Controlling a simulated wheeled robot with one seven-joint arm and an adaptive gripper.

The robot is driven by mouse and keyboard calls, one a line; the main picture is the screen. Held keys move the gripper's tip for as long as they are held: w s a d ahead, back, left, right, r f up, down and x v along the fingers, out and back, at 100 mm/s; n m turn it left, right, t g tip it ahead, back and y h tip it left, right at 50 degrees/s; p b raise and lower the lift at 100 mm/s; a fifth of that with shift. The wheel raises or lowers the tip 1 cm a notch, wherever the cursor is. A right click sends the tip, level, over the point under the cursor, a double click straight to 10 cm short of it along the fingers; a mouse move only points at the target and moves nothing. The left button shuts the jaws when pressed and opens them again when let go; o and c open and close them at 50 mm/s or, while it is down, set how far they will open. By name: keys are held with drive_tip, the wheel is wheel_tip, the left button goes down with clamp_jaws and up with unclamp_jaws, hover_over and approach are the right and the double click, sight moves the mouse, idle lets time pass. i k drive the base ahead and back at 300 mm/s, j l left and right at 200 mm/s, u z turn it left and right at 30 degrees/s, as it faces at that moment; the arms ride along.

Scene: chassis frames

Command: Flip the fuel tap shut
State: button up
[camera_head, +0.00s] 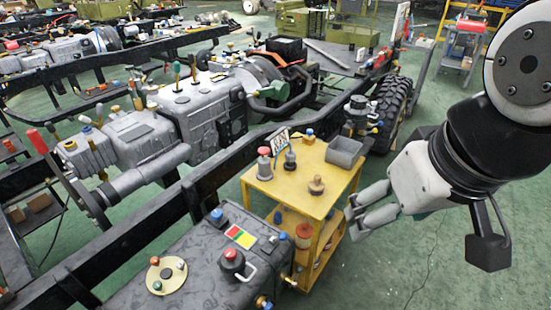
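The dark grey fuel tank (180,262) sits on the chassis frame at the bottom middle. Small brass fittings show at its right end, one with a blue part (264,302) and another (290,281) higher up. One of these may be the fuel tap, but they are too small to tell which, or how its lever stands. My gripper (353,218) is to the right of the yellow cart, apart from the tank and its fittings. Its two fingers point left with a gap between them, and it appears empty.
A yellow cart (290,192) with a grey bin (344,152), a red-topped item (264,164) and other small parts stands between my gripper and the frame. A black wheel (392,105) is behind it. The green floor (400,270) at the lower right is clear.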

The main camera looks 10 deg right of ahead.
sight(298, 270)
drive_tip(key=j+z, duration=0.25)
drive_tip(key=j, duration=0.25)
drive_tip(key=k+j+z, duration=0.1)
drive_tip(key=j+z, duration=0.15)
drive_tip(key=j, duration=0.25)
drive_tip(key=l+z, duration=0.15)
drive_tip(key=l, duration=0.85)
drive_tip(key=l+z, duration=0.1)
drive_tip(key=l, duration=0.9)
drive_tip(key=i, duration=0.05)
